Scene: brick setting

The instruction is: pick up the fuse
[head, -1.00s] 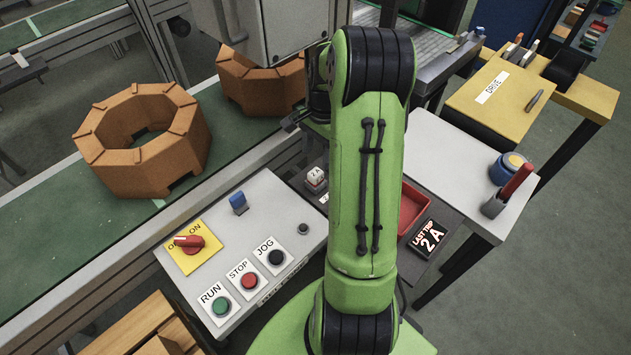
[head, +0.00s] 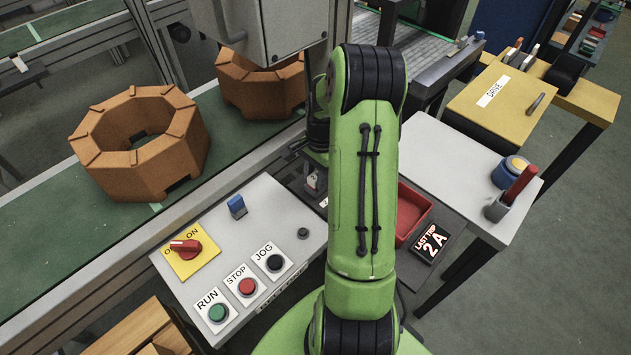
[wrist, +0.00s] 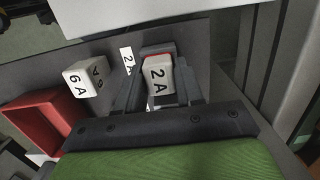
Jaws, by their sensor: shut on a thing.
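A white block fuse marked "2 A" (wrist: 158,76) is between the fingers of my gripper (wrist: 160,64) in the wrist view. The gripper is shut on it, one finger on each side. A small "2 A" label (wrist: 127,60) lies just left of it. A second white fuse, marked "6 A" (wrist: 80,82), stands apart to the left. I cannot tell whether the held fuse is clear of the surface.
A grey control panel (head: 237,235) with buttons and a switch is at left. The pale tabletop (head: 440,160) behind the tray is mostly clear.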

